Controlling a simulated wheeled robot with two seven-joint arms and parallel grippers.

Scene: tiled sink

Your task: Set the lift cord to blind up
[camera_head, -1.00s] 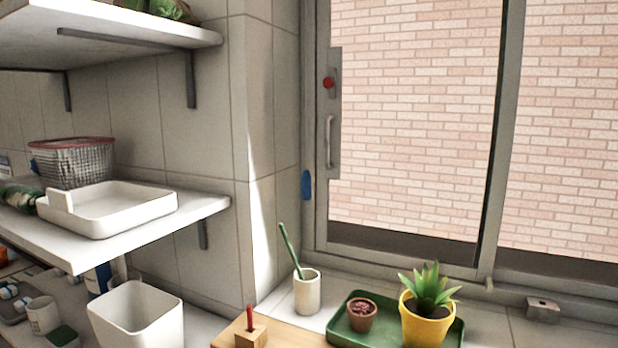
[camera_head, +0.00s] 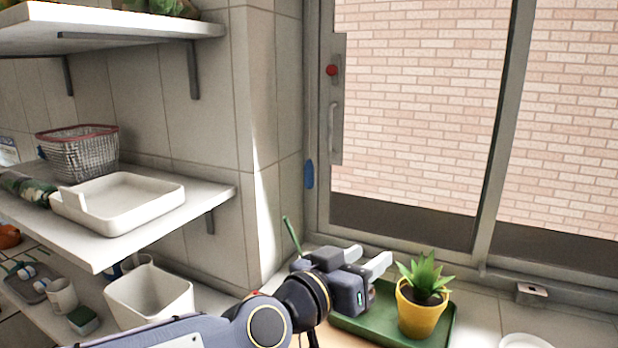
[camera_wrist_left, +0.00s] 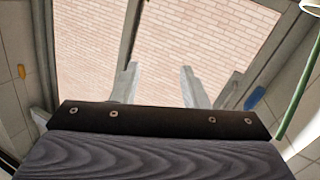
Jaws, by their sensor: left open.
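A small blue piece (camera_head: 309,174) hangs or is fixed upright at the left edge of the window frame in the head view; I cannot tell whether it belongs to the lift cord. A blue piece (camera_wrist_left: 255,97) also shows right of the fingers in the left wrist view. A red knob (camera_head: 331,70) sits on the window's metal plate, above a bar handle (camera_head: 334,132). My left gripper (camera_head: 366,259) is open and empty, low over the sill, below and right of the blue piece. Its fingers (camera_wrist_left: 159,76) point toward the window.
A green tray (camera_head: 385,325) with a yellow plant pot (camera_head: 421,312) lies below the gripper. A green stick (camera_head: 291,236) stands just left of it; its cup is hidden. Shelves with a white tray (camera_head: 122,203) and wire basket (camera_head: 78,152) are left. Space before the window glass is clear.

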